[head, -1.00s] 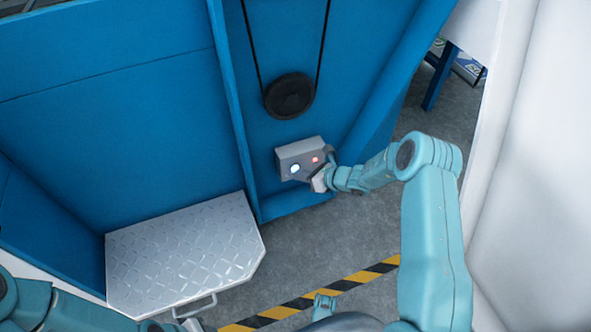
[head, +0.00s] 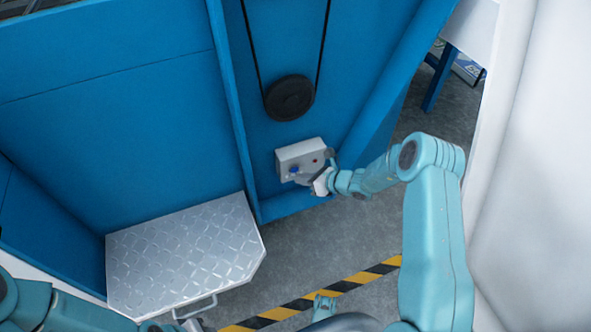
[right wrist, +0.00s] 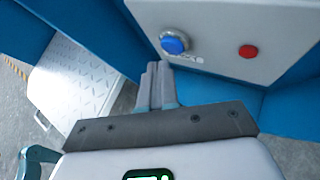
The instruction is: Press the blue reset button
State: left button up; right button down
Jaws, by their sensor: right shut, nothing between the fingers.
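The blue button (head: 294,171) is on the front of a grey control box (head: 296,153), with a red button (head: 315,161) to its right. The right wrist view shows the blue button (right wrist: 174,42) in a pale ring and the red button (right wrist: 248,51), both unlit. My right gripper (head: 304,181) is shut and empty, at the lower front of the box. In the right wrist view its fingertips (right wrist: 159,67) are just below and left of the blue button; I cannot tell whether they touch. My left gripper (head: 191,324) shows only in part at the bottom edge.
The box is on a blue machine wall below a black pulley (head: 289,97) with a belt. A metal tread-plate step (head: 185,255) stands at the lower left. Yellow-black tape (head: 310,298) crosses the grey floor. A white surface (head: 540,160) bounds the right.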

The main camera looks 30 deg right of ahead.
jog(key=shift+s, duration=0.15)
jog(key=s+p, duration=0.2)
jog(key=s, duration=0.3)
jog(key=shift+a, duration=0.2)
dwell(0.9)
